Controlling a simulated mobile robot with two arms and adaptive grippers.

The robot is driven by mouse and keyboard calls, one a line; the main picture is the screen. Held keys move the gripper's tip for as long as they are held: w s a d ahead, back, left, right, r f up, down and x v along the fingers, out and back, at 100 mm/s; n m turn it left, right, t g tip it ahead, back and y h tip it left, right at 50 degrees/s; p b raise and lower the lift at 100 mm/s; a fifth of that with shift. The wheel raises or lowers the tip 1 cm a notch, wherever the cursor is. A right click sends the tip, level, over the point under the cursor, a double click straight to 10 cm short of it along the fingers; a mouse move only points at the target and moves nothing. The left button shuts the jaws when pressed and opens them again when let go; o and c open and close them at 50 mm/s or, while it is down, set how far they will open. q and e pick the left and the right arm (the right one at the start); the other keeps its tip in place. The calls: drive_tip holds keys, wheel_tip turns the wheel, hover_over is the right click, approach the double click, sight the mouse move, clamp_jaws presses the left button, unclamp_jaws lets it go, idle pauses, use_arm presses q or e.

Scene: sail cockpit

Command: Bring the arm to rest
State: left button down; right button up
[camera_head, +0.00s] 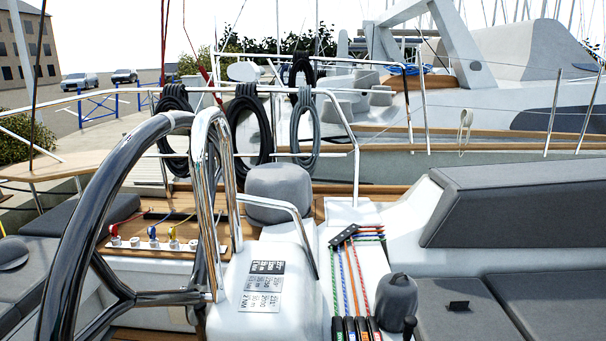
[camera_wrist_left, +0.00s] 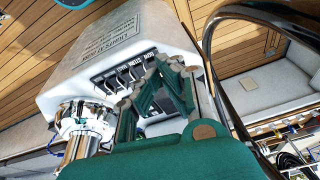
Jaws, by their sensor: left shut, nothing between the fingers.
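My left gripper (camera_wrist_left: 163,65) shows in the left wrist view, with dark green fingers and tan pads. Its fingertips come together and hold nothing. It is in front of a white console (camera_wrist_left: 85,60) that has a printed label and a row of black switches (camera_wrist_left: 122,74). In the picture the fingers overlap the end of that row; I cannot tell whether they touch it. Neither arm nor gripper shows in the head view, and my right gripper is in neither view.
A steering wheel (camera_head: 77,220) stands at the left of the head view, beside a chrome rail and white pedestal (camera_head: 240,310). Coloured ropes (camera_head: 358,275) run to black clutches beside a grey-covered winch (camera_head: 397,296). Grey cushions (camera_head: 550,300) lie at right.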

use_arm(q)
drive_tip(key=s+f+g+b, duration=0.1)
drive_tip(key=s+f+b, duration=0.2)
drive_tip(key=f, duration=1.1)
drive_tip(key=s+f+b, duration=0.2)
drive_tip(key=f+b, duration=0.1)
drive_tip(key=f, duration=1.2)
drive_tip(key=s+a+f+g+b, duration=0.1)
drive_tip(key=s+a+f+b, duration=0.2)
drive_tip(key=s+f, duration=1.1)
wheel_tip(320, 180, down, 2)
drive_tip(key=shift+s+f, duration=0.1)
drive_tip(key=shift+s, duration=0.25)
